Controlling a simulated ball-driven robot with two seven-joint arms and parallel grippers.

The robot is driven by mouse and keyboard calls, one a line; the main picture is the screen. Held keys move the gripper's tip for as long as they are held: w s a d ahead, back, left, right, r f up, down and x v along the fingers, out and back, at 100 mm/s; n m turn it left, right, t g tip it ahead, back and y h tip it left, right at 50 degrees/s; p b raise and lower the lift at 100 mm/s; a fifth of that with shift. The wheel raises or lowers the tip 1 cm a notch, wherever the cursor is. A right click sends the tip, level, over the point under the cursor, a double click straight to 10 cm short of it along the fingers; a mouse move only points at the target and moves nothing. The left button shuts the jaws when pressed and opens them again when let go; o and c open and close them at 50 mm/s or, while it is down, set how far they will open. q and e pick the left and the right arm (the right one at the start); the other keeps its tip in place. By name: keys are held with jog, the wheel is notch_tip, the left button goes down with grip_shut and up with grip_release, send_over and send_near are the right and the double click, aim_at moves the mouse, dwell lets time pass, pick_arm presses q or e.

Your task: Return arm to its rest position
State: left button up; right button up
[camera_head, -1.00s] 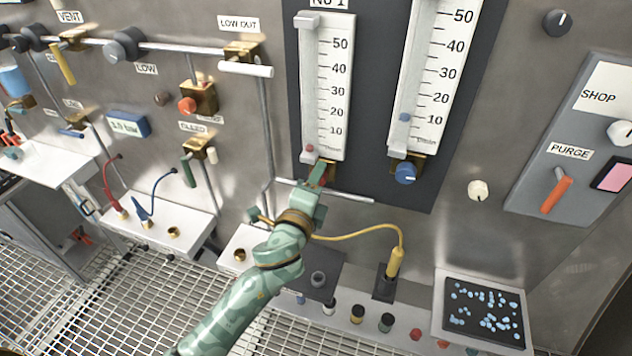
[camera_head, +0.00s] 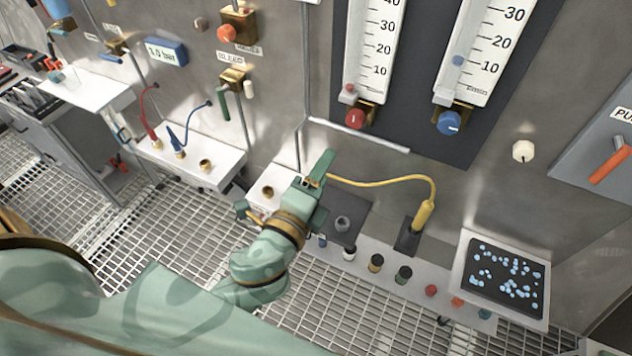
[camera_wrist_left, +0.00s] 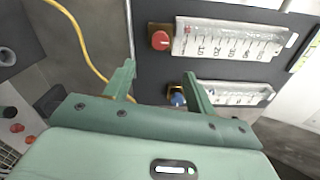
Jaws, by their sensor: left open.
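My left arm comes in from the lower left in the head view, and its green gripper (camera_head: 322,170) is in front of the white shelf, below the flow meter with the red knob (camera_head: 355,118). In the left wrist view the two fingers of the left gripper (camera_wrist_left: 160,82) stand wide apart with nothing between them. The red knob also shows beyond the fingers in the wrist view (camera_wrist_left: 160,41). A blue knob (camera_head: 450,122) sits under the second flow meter; in the wrist view it shows close to the right finger (camera_wrist_left: 178,98). My right gripper is not in view.
A yellow cable (camera_head: 385,182) runs close behind the gripper to a yellow plug (camera_head: 424,213). A dark tray of blue pieces (camera_head: 462,262) stands at the right. A shelf with red and blue plugs (camera_head: 215,180) is at the left. Grating floor (camera_head: 335,310) lies below.

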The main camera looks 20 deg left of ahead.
pick_arm(q)
jog(key=shift+s, duration=1)
jog(key=s+f+n+g, duration=0.3)
jog(key=f, duration=0.8)
jog(key=s+f+n+g+h+b, duration=0.1)
jog(key=s+f+n+g, duration=0.15)
jog(key=f, duration=0.85)
jog(key=s+f+n+g, duration=0.2)
jog(key=f+n+g, duration=0.1)
jog(key=f, duration=0.8)
jog(key=s+a+f+n+g+b, duration=0.2)
jog(key=s+a+f+n+g, duration=0.2)
jog(key=s+f, duration=0.8)
jog(key=s+a+f+n+g+y+b, duration=0.1)
jog(key=s+a+f+n+g, duration=0.3)
jog(key=s+f, duration=0.8)
jog(key=s+a+b, duration=0.1)
jog(key=s, duration=0.2)
jog(key=shift+a+f+g+y, duration=0.15)
jog(key=shift+a+g+y, duration=0.15)
jog(key=shift+a+g, duration=0.05)
